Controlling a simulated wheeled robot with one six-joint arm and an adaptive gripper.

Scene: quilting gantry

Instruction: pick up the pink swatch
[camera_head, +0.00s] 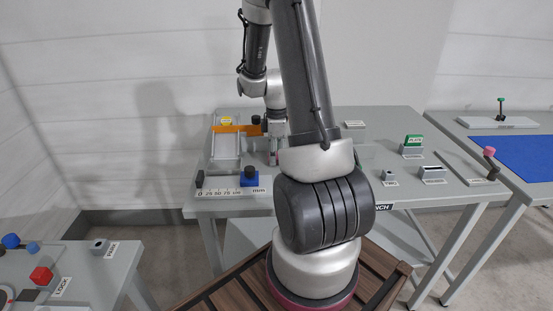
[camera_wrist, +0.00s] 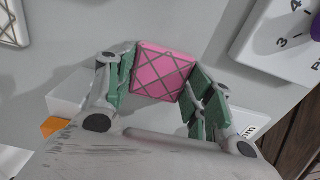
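The pink swatch (camera_wrist: 163,72) is a small pink block with dark crossing lines on its face. In the wrist view it sits between the fingertips of my gripper (camera_wrist: 165,80). The green pads meet its left and right edges with no clear gap, so my gripper looks shut on it. In the head view my gripper (camera_head: 272,150) points down over the grey bench, with a bit of pink at its tips. The arm hides part of this area. I cannot tell whether the swatch touches the bench.
The grey bench (camera_head: 400,200) carries an orange bar (camera_head: 232,129) over a pale tray, a blue block (camera_head: 249,176) and a number strip (camera_head: 222,192). A white dial plate (camera_wrist: 285,40) lies close to the swatch.

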